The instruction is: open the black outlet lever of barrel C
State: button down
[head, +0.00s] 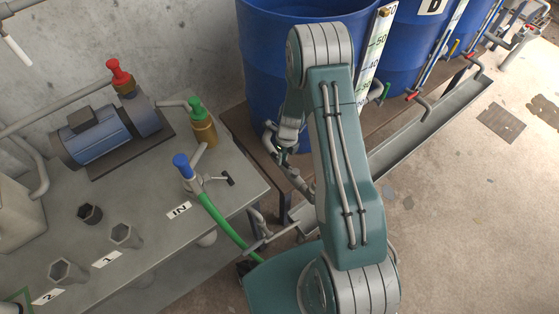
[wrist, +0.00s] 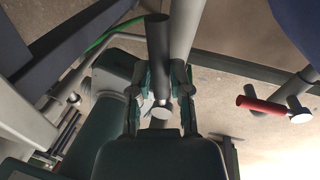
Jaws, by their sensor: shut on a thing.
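In the wrist view, my gripper (wrist: 160,88) has its two fingers on either side of a black lever (wrist: 157,45), shut on it. The lever is a dark round bar next to a grey pipe (wrist: 185,35), with a pale round end (wrist: 159,114) below it. In the head view, my gripper (head: 278,142) is low in front of the nearest blue barrel (head: 262,60), partly hidden behind my arm. That barrel's letter is not in view, and the lever cannot be made out there.
A red-handled lever (wrist: 262,105) lies to the right in the wrist view. In the head view, barrel B (head: 410,45) stands further right, above a metal gutter (head: 425,125). A bench (head: 150,225) with a blue pump (head: 95,135) and valves fills the left.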

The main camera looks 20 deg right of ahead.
jog(key=shift+w+d+m, duration=0.2)
jog(key=shift+d+m, duration=0.3)
jog(key=shift+m, duration=0.5)
jog(key=c, duration=0.6)
grip_release()
jog(key=shift+d+f, duration=0.1)
notch_tip(320, 180, up, 10)
jog(key=shift+w, duration=0.1)
